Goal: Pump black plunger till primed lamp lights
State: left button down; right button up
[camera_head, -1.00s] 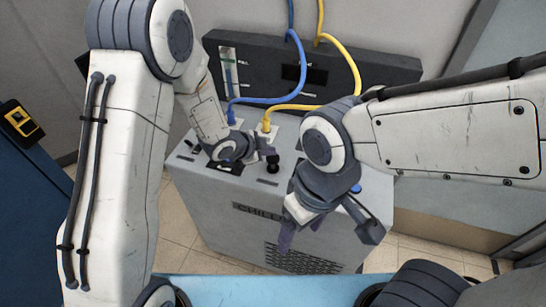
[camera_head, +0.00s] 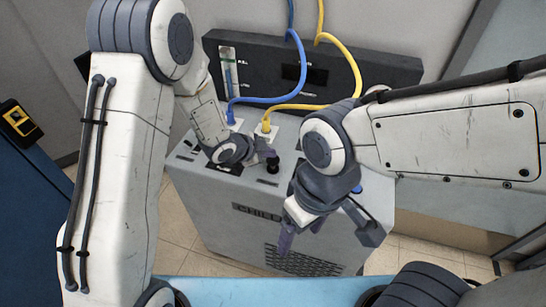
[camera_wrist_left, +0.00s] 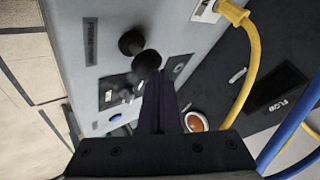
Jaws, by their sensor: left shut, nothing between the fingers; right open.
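The black plunger (camera_head: 272,164) stands on top of the grey chiller cabinet (camera_head: 215,205); its round knob (camera_wrist_left: 131,43) also shows in the left wrist view. My left gripper (camera_head: 264,150) is shut and empty, close beside the plunger on its far left side. In the left wrist view its closed fingers (camera_wrist_left: 160,105) point toward the plunger; I cannot tell whether they touch it. My right gripper (camera_head: 327,236) is open and empty in front of the cabinet. A round orange-brown piece with a pale rim (camera_wrist_left: 196,121) shows beside the fingers; I cannot tell whether it is a lamp or lit.
A blue hose (camera_head: 268,99) and a yellow hose (camera_head: 348,62) join the cabinet top behind my left gripper. A dark panel (camera_head: 390,72) with a gauge (camera_head: 229,72) stands at the back. A blue button (camera_head: 357,188) is partly behind my right gripper.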

aim_at(270, 160)
pick_arm(q)
jog(key=shift+f+b, duration=0.95)
jog(key=shift+f, duration=0.15)
dwell(0.6)
jog(key=shift+r, duration=0.15)
jog(key=shift+r+p, duration=1.65)
jog(key=shift+r, duration=0.15)
notch_tip(270, 160, up, 5)
jog(key=p, duration=0.4)
jog(key=shift+r, duration=0.1)
